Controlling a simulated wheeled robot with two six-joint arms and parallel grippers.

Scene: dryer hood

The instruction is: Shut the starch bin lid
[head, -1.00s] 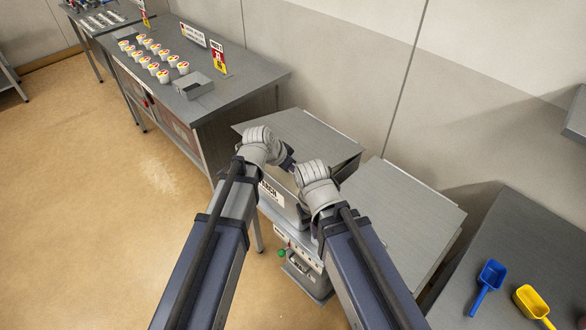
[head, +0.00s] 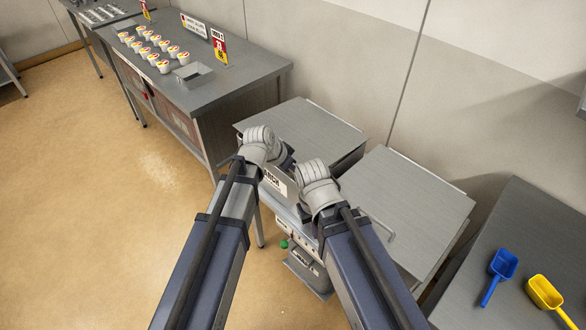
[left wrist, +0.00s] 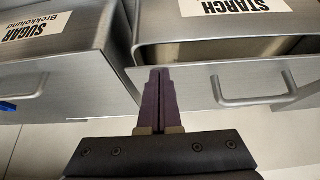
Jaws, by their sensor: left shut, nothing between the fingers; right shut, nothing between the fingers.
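The starch bin (head: 281,182) is the left of two grey metal bins in the head view, with a white label partly hidden by my wrists. Its lid (head: 305,130) stands partly open. The left wrist view shows a gap with a tan interior between the label face and the lid's handled edge (left wrist: 215,88). The lid's bar handle (left wrist: 250,100) is right of my left gripper (left wrist: 158,72). That gripper is shut and empty, its fingertips overlapping the lid edge; I cannot tell if they touch. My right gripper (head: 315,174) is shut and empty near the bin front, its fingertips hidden.
The sugar bin (head: 410,205) stands close on the right, its lid down. A table with blue (head: 503,265) and yellow (head: 544,292) scoops is at far right. A steel counter (head: 235,75) with several cups is at back left. Open floor lies left.

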